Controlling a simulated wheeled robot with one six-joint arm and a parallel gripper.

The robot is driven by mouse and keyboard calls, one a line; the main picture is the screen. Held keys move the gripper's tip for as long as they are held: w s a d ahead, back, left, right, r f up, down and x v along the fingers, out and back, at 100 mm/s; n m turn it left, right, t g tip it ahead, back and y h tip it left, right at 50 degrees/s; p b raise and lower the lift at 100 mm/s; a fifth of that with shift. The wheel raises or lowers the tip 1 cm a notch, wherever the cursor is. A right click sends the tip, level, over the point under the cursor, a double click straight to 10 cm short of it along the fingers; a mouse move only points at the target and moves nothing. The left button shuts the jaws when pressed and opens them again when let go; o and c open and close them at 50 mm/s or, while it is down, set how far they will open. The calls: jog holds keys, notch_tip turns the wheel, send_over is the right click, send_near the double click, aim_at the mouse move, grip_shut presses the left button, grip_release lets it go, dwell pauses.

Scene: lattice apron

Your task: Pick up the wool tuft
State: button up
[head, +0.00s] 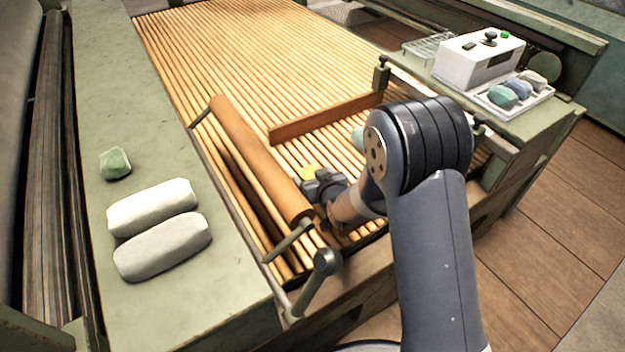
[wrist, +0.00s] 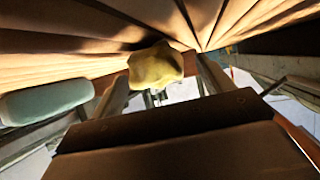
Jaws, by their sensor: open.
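A yellow wool tuft (head: 309,172) lies on the wooden slats, between the brown roller and the wooden crossbar. My gripper (head: 319,183) is low over the slats, right at the yellow tuft, and partly covers it in the head view. In the wrist view the yellow tuft (wrist: 155,66) shows ahead, between the two fingers of my open gripper (wrist: 162,82). I cannot tell whether the fingers touch it. A pale teal tuft (head: 357,136) lies farther back, partly hidden by my arm; a blue-grey lump shows at left in the wrist view (wrist: 47,102).
The brown roller (head: 255,150) runs close left of my gripper, and the wooden crossbar (head: 325,119) stands behind it. A green tuft (head: 115,163) and two pale rolls (head: 153,206) lie on the left ledge. A white tray (head: 541,97) with coloured tufts sits at right beside a white box (head: 470,62).

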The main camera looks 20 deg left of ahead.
jog(key=c, duration=1)
